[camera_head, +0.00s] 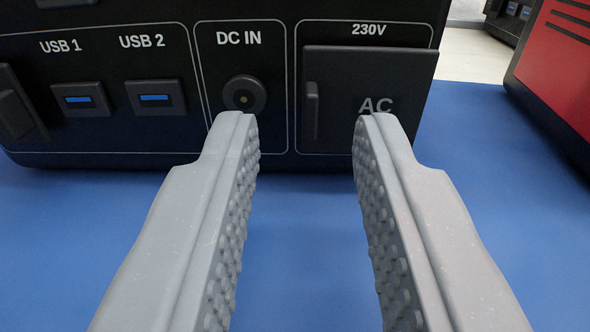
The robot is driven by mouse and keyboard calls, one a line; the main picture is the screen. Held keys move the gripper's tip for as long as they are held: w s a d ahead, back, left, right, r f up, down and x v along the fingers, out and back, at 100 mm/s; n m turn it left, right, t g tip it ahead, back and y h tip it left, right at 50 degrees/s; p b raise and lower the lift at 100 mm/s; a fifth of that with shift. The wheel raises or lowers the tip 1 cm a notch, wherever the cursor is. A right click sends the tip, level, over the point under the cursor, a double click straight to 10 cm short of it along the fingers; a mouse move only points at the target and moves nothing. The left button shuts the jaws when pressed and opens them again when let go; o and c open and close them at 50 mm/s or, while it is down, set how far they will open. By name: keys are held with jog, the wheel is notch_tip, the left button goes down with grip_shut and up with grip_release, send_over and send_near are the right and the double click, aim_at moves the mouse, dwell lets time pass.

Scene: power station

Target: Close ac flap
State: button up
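The AC flap (341,79) is a dark square panel marked "AC" under the "230V" label on the black power station (273,165). It has a small vertical handle (311,111) at its left edge. The flap lies over its socket and looks about flush with the front; I cannot tell if it is fully latched. My gripper (302,122) is open and empty in front of the panel. Its left finger is below the DC IN port, and its right finger covers the lower part of the flap. I cannot tell whether a fingertip touches the panel.
The DC IN port (244,95), USB 1 port (80,99) and USB 2 port (155,98) are left of the flap. A red and black box (557,70) stands at the right. The blue surface (302,230) in front is clear.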

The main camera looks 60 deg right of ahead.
jog(key=p+v, duration=0.1)
jog(key=v, duration=1.1)
jog(key=shift+a, duration=0.1)
